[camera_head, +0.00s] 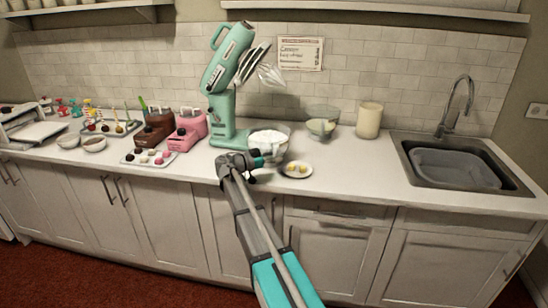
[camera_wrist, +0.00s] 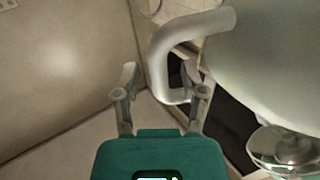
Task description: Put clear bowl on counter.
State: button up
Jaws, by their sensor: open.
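In the wrist view my gripper (camera_wrist: 160,76) is open. A curved pale handle (camera_wrist: 160,62) lies between its fingers, with the right finger inside the handle's loop. The handle joins a large pale rounded body (camera_wrist: 265,65), which appears to be the bowl. I cannot tell whether the fingers touch the handle.
A second clear bowl (camera_head: 321,121) with pale green contents stands behind right. A cream canister (camera_head: 369,120) and a sink (camera_head: 460,165) are further right. Counter space is free before the canister.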

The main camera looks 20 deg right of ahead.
jog(key=shift+r, duration=0.1)
jog(key=a, duration=1.2)
dwell(0.7)
